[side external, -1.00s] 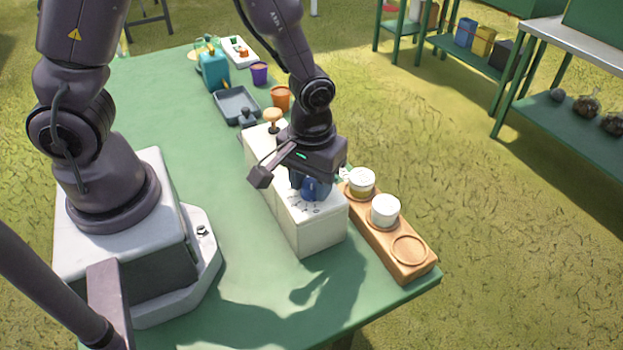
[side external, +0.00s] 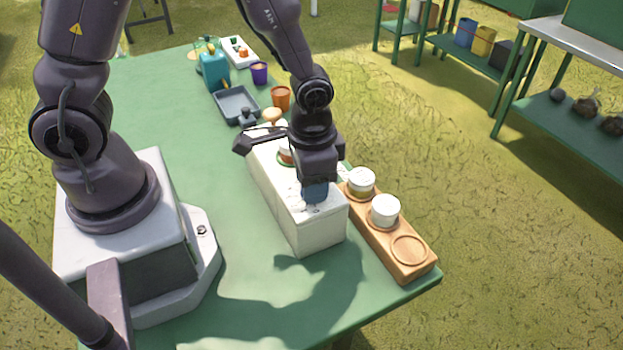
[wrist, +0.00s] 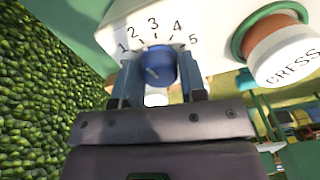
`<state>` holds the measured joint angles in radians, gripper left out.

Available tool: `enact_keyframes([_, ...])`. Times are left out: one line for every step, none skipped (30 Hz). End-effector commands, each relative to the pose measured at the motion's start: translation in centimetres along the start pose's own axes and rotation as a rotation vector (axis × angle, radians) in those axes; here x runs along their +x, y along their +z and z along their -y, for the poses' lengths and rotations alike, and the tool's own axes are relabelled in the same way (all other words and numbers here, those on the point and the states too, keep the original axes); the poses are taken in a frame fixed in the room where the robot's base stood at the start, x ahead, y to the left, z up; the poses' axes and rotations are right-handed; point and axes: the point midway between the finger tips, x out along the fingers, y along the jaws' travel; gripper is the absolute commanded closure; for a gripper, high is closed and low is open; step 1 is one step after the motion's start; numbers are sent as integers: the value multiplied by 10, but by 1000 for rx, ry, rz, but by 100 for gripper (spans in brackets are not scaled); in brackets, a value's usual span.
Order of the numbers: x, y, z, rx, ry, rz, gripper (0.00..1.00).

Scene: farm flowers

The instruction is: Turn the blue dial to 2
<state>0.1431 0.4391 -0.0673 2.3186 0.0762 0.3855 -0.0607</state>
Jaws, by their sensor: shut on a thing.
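The blue dial (wrist: 158,66) sits on the white box (side external: 312,232), with a printed scale from 1 to 5 around it in the wrist view. My gripper (wrist: 158,84) is shut on the dial, one finger on each side of it. A pale pointer mark shows on the dial's face, towards its lower left; which number the dial is set to I cannot tell. In the side view my gripper (side external: 316,192) points down at the near end of the box, and it mostly hides the dial.
A jar marked CRESS (wrist: 284,52) sits in a green ring on the same box. A wooden rack (side external: 424,266) with two white-lidded jars (side external: 385,211) stands close to the right of the box. A grey tray (side external: 236,104) and orange pot (side external: 281,97) lie farther back. Green table left of the box is clear.

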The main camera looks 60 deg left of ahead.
Motion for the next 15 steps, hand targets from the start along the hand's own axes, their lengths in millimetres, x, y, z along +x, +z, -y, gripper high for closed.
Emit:
enact_keyframes([0,0,0,14,0,1,85])
enact_keyframes([0,0,0,20,0,1,85])
enact_keyframes([0,0,0,28,0,2,85])
enact_keyframes([0,0,0,33,0,2,85])
enact_keyframes([0,0,0,38,0,2,85])
enact_keyframes([0,0,0,43,0,2,85])
enact_keyframes([0,0,0,45,0,2,85])
enact_keyframes([0,0,0,47,0,2,85])
enact_keyframes([0,0,0,49,0,2,85])
enact_keyframes([0,0,0,50,0,2,85])
enact_keyframes([0,0,0,50,0,2,85])
enact_keyframes([0,0,0,50,0,2,85])
enact_keyframes([0,0,0,50,0,2,85])
enact_keyframes([0,0,0,50,0,2,85])
enact_keyframes([0,0,0,50,0,2,85])
